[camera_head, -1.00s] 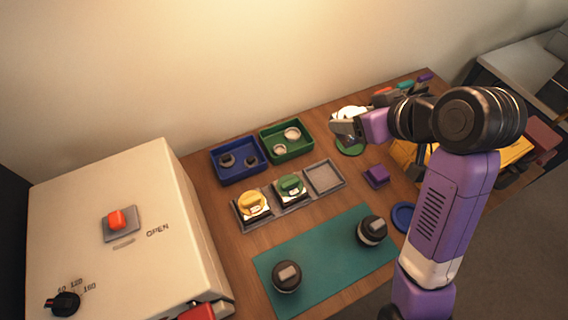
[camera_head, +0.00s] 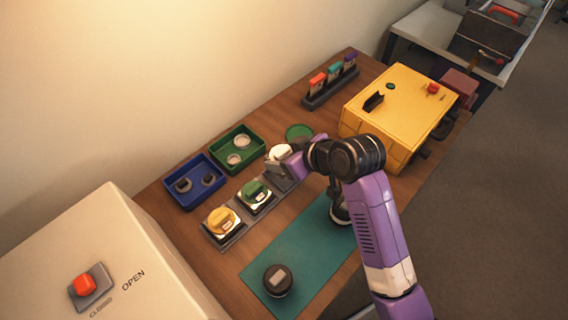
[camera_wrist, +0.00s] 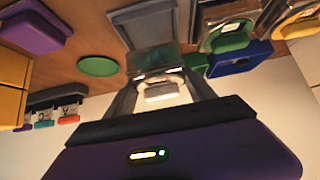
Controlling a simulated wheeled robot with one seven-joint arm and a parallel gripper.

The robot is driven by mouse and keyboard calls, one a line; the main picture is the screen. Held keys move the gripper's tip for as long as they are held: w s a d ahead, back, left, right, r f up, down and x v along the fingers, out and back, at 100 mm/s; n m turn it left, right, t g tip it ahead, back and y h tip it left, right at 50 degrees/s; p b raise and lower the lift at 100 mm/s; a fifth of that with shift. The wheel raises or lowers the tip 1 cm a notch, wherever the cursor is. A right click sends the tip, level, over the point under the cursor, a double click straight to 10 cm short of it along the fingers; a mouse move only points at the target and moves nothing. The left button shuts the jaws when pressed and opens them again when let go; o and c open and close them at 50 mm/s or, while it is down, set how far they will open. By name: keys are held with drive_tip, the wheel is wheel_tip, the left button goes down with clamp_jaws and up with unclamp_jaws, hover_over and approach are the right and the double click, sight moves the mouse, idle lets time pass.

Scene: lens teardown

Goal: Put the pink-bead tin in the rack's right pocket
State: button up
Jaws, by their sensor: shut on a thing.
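My gripper (camera_head: 284,163) is shut on a pale tin (camera_head: 279,153). The same tin shows between the fingers in the wrist view (camera_wrist: 160,90). No pink beads can be made out on it. The grey rack (camera_head: 232,238) holds a yellow-topped tin (camera_head: 221,219) in its left pocket and a green-topped tin (camera_head: 254,193) in its middle pocket. The tin in my gripper appears over or just behind the right pocket (camera_head: 290,184). My gripper partly hides this pocket, and the height of the tin above it cannot be told.
A blue tray (camera_head: 172,196) and a green tray (camera_head: 217,161) stand behind the rack. A green disc (camera_head: 299,131) lies to the right. A teal mat (camera_head: 259,273) with dark round parts is in front. A yellow box (camera_head: 405,95) stands right, a cream box (camera_head: 100,235) left.

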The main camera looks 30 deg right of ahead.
wheel_tip(320, 180, down, 4)
drive_tip(key=shift+s+f, duration=0.15)
drive_tip(key=shift+f, duration=0.2)
clamp_jaws()
drive_tip(key=o, duration=1.7)
unclamp_jaws()
drive_tip(key=shift+f, duration=0.1)
drive_tip(key=shift+c, duration=0.2)
drive_tip(key=shift+r, duration=0.25)
drive_tip(key=shift+s+d+r, duration=0.1)
drive_tip(key=shift+r, duration=0.05)
drive_tip(key=v, duration=1.1)
drive_tip(key=shift+r, duration=0.25)
drive_tip(key=shift+s, duration=0.1)
